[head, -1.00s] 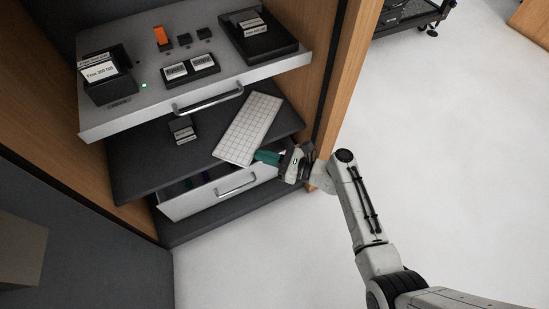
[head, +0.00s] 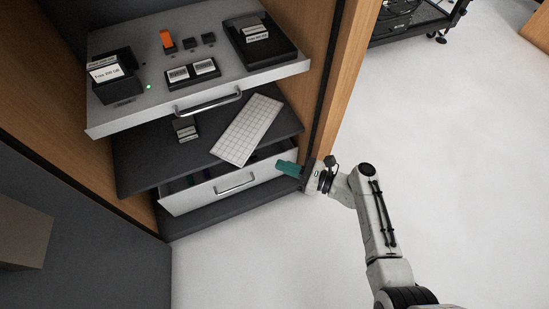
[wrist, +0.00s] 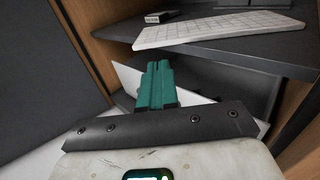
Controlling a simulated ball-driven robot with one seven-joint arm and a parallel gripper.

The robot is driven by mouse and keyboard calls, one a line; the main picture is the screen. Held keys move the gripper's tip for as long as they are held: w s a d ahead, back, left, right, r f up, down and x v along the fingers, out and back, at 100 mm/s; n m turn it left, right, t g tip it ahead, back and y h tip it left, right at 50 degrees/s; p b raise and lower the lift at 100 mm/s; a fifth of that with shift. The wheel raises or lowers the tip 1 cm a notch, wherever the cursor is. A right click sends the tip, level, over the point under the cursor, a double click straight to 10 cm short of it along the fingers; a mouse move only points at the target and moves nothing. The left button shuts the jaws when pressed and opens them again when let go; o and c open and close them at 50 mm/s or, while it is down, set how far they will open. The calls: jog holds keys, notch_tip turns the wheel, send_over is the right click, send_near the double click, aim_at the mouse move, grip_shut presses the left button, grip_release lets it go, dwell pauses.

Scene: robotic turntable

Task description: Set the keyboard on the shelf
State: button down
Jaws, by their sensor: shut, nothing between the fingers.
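A white keyboard (head: 247,130) lies at an angle on the dark middle shelf (head: 150,165) of the cabinet, below the pulled-out top drawer. It also shows in the wrist view (wrist: 215,29), flat on the dark shelf (wrist: 290,52). In the wrist view the gripper fingers (wrist: 158,70) are together and empty, pointing toward the cabinet below the shelf edge.
The top drawer (head: 230,90) is open and holds several small devices. The lower white drawer (head: 200,196) is partly open under the shelf. A small dark block (head: 186,130) sits on the shelf. A wooden cabinet side (head: 345,85) stands right. The floor (head: 450,150) there is clear.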

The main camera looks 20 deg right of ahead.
jog(key=p+v, duration=0.1)
jog(key=v, duration=0.5)
